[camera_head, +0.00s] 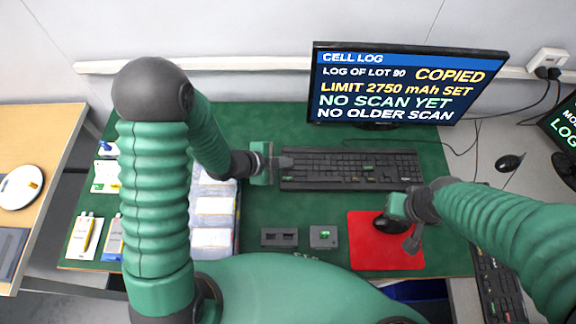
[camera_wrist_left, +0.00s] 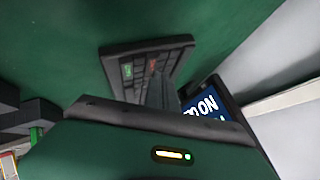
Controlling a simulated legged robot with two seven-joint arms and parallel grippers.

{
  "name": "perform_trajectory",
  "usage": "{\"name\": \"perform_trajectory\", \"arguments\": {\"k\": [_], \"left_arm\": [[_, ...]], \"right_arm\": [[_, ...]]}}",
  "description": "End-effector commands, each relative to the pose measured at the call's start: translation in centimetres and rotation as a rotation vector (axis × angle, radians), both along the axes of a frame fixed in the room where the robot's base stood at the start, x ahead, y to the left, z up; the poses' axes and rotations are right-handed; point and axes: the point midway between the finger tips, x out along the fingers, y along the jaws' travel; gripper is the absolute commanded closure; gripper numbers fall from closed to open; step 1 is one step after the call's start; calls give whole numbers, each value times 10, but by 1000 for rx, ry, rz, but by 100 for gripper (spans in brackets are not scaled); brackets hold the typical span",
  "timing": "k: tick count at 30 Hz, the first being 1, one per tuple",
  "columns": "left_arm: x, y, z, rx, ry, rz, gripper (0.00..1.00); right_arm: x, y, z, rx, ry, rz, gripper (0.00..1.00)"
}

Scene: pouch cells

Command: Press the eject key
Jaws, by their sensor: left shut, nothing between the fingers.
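A black keyboard (camera_head: 350,172) lies on the green desk mat below the monitor. A few of its keys are coloured green; in the left wrist view the keyboard (camera_wrist_left: 180,58) shows a green key (camera_wrist_left: 127,71) and a red-marked key (camera_wrist_left: 152,64). The lettering is too small to tell which key is eject. My left gripper (camera_head: 286,162) is shut and empty at the keyboard's left end; its fingers (camera_wrist_left: 163,95) point at the keys. Contact cannot be told. My right gripper (camera_head: 412,238) is at the black mouse (camera_head: 388,223) on the red pad; its jaws are unclear.
The monitor (camera_head: 408,85) reads "NO SCAN YET" and "COPIED". A dark slotted block (camera_head: 279,237) and a grey box with a green button (camera_head: 323,236) sit below the keyboard. Trays (camera_head: 212,238) stand left. The mat between the keyboard and these blocks is clear.

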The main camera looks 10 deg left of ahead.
Motion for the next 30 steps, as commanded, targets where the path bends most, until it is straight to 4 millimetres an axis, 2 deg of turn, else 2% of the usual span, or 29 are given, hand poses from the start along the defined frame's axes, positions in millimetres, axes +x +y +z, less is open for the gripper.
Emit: {"name": "perform_trajectory", "arguments": {"k": [30], "left_arm": [[0, 0, -11, 0, 0, 0, 100]], "right_arm": [[0, 0, -10, 0, 0, 0, 100]]}}
